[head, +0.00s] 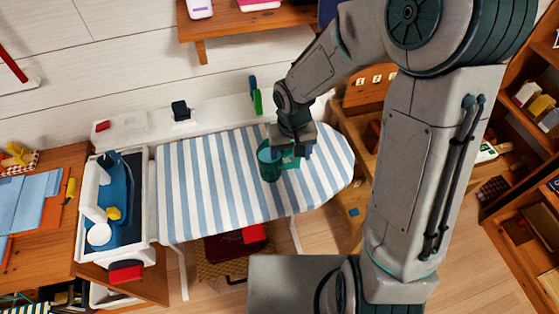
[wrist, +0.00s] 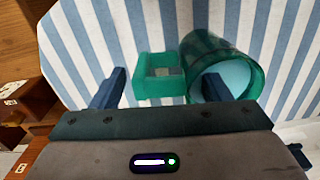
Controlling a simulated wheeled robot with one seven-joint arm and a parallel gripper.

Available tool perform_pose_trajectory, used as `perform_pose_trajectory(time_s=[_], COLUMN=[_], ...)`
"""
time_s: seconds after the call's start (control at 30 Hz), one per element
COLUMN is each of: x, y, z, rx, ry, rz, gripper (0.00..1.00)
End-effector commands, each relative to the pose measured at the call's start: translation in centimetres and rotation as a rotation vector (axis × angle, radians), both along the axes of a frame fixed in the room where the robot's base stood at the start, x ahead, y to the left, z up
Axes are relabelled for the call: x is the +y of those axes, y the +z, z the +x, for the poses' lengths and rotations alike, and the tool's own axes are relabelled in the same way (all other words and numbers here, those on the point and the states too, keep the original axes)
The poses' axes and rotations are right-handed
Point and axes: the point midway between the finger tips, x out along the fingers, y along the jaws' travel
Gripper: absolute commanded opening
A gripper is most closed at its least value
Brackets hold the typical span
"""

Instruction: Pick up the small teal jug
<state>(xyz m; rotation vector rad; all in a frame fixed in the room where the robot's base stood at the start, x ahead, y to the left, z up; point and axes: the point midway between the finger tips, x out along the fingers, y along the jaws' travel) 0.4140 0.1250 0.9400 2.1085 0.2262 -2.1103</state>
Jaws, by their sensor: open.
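The small teal jug (head: 268,168) stands on the blue-and-white striped ironing board, just below and left of my gripper (head: 291,151). In the wrist view the jug (wrist: 228,52) is at the right, its round mouth facing the camera. Its square handle (wrist: 158,86) lies between the two dark blue fingers of my gripper (wrist: 162,78). The jaws are open and spread wide around the handle. The right finger overlaps the jug's mouth; I cannot tell whether it is inside the mouth or above it. The left finger is clear of the handle.
The striped ironing board (head: 208,185) has free room left of the jug. A white ironing unit with a blue panel (head: 122,190) stands at its left end. A wooden desk (head: 360,190) is beyond its right end. A wooden shelf (head: 250,20) is on the wall.

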Motion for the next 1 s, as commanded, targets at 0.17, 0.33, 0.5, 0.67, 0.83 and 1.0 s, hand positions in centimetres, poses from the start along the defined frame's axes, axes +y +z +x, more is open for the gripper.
perform_pose_trajectory(time_s=[0.17, 0.33, 0.5, 0.67, 0.83, 1.0], x=[-0.1, 0.0, 0.0, -0.1, -0.1, -0.1], y=[-2.2, -2.8, -2.8, -2.8, -2.8, -2.7], z=[0.1, 0.1, 0.1, 0.1, 0.1, 0.1], rx=[0.003, 0.000, -0.001, -0.001, -0.002, -0.002], ry=[0.001, 0.002, 0.001, 0.001, 0.001, 0.000], rz=[0.000, 0.001, 0.001, 0.001, 0.001, 0.001], gripper=[0.70, 0.70, 0.70, 0.28, 0.14, 0.14])
